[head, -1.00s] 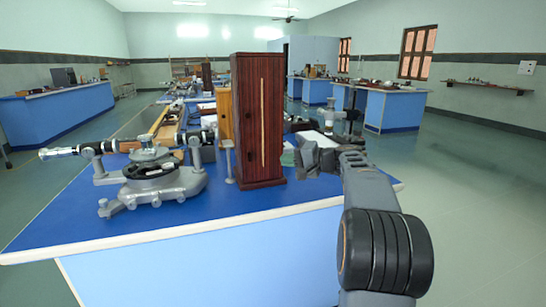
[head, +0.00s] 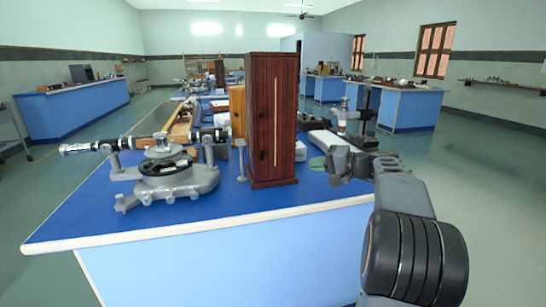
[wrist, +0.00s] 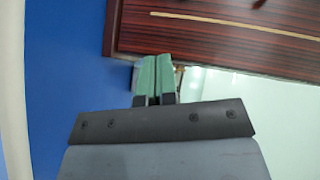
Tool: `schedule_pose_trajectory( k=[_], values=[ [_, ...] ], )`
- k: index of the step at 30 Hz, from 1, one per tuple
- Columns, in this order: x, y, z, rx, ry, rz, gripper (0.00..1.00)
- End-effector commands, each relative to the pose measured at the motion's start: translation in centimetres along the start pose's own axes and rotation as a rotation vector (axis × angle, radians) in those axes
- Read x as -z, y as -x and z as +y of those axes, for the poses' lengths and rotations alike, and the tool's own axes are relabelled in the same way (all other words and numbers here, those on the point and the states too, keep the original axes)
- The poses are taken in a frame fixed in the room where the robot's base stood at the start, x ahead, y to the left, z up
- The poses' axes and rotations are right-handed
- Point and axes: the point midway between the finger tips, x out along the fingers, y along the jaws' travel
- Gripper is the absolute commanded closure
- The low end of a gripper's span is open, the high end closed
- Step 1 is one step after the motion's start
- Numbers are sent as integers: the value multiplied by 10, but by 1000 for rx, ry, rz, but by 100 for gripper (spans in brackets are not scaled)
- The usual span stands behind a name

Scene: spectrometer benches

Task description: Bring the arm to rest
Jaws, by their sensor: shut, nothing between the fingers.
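My arm reaches in from the lower right of the head view. My gripper (head: 343,163) is over the right end of the blue bench (head: 150,212), to the right of a tall dark-red wooden box (head: 272,120). In the wrist view my gripper (wrist: 153,73) shows two greenish fingers side by side, shut with nothing between them. The wooden box (wrist: 220,30) lies just beyond the fingertips there; I cannot tell the exact gap.
A grey spectrometer (head: 165,180) with a telescope tube stands on the bench's left part. A grey stand (head: 240,160) is beside the box. Another instrument (head: 343,120) stands behind my gripper. Open floor (head: 480,190) lies to the right.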

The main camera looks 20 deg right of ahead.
Motion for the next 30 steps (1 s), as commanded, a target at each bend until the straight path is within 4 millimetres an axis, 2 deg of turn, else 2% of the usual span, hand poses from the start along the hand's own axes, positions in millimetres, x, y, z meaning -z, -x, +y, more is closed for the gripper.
schedule_pose_trajectory(
  k=[5,8,11,15,18,22,27,30],
  values=[
    [-6,-3,-8,-19,1,-13,100],
    [-25,-11,-27,-85,4,-58,100],
    [-60,-21,-54,-208,18,-131,100],
    [-126,-22,-88,-436,85,-249,100],
    [-170,-11,-106,-595,167,-320,100],
    [-213,14,-125,-770,310,-390,100],
    [-247,47,-141,-930,508,-442,100],
    [-258,62,-147,-987,608,-457,100]
  ],
)
